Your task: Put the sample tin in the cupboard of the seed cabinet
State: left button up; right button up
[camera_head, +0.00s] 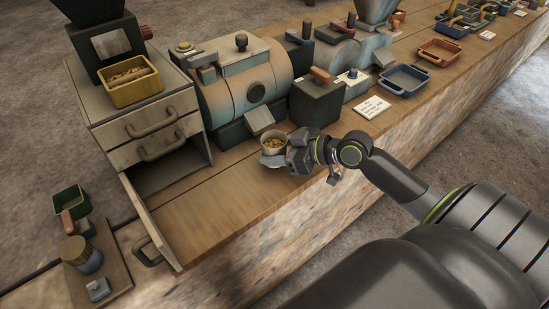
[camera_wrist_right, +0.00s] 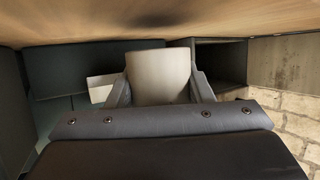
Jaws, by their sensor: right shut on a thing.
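The sample tin (camera_head: 272,143) is a small pale cup with yellowish grains inside. My right gripper (camera_head: 274,157) is shut on it and holds it upright near the bench's front edge; I cannot tell how far above the wood it is. The tin (camera_wrist_right: 160,74) shows between the fingers in the right wrist view. The seed cabinet (camera_head: 155,104) stands to the left, with two shut drawers above an open cupboard (camera_head: 170,172). The cupboard's door (camera_head: 148,222) is swung out toward the front. The cupboard looks empty where visible. My left gripper is not in view.
A yellow bin (camera_head: 134,88) sits on the cabinet top. A rounded machine (camera_head: 250,85) with a grey chute (camera_head: 260,120) stands behind the tin. A board (camera_head: 100,262) with small items lies left of the door. Bare bench lies between tin and cupboard.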

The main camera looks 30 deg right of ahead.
jog(key=shift+f, duration=1.05)
jog(key=shift+f, duration=0.15)
jog(key=o, duration=1)
jog(key=shift+o, duration=0.2)
